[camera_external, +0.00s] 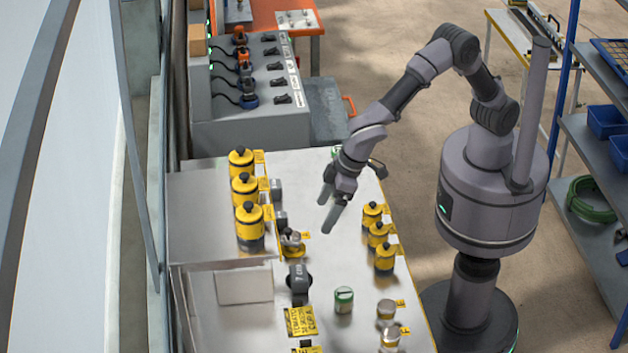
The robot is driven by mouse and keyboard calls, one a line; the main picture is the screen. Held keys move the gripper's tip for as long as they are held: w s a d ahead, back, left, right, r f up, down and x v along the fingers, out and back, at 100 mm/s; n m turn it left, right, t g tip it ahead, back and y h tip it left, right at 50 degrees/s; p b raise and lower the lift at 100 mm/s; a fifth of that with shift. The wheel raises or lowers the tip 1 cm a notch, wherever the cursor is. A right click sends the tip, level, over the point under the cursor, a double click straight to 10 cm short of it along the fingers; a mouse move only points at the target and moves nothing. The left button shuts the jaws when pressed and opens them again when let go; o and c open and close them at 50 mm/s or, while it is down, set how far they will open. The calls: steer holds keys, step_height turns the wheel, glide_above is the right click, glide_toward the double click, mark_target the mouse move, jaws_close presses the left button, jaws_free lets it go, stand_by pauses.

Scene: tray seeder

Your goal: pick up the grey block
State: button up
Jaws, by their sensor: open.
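My gripper (327,209) hangs above the middle of the metal bench, pointing down and left, with its two fingers apart and nothing between them. No single thing is plainly the grey block. Small dark grey blocky pieces stand beside the yellow canisters, one upper piece (276,190) and one lower piece (281,219), both left of my gripper. A larger dark grey piece (299,280) with a round part stands lower down, below and left of my gripper. My gripper appears apart from all of them.
Tall yellow canisters (249,228) line the bench's left side; shorter yellow-and-black ones (384,259) stand at right. A green-lidded jar (343,299), small jars (386,311) and a yellow label (300,321) are near the front. The bench top (345,250) is clear below my gripper.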

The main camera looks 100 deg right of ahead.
steer(key=w+a+f, duration=0.1)
steer(key=a+f, duration=0.2)
steer(key=f, duration=0.1)
steer(key=b, duration=0.4)
glide_toward(299, 273)
steer(key=x, duration=0.4)
steer(key=shift+w+a+f, duration=0.1)
steer(key=shift+a+f, duration=0.25)
steer(key=shift+f, duration=0.05)
steer(key=x, duration=0.2)
steer(key=b+x, duration=0.1)
steer(key=x, duration=0.1)
steer(key=b+x, duration=0.1)
steer(key=x, duration=0.1)
steer(key=shift+d, duration=0.4)
steer(key=shift+r, duration=0.1)
steer(key=shift+c, duration=1.3)
steer(key=c, duration=1.4)
steer(key=shift+r, duration=0.15)
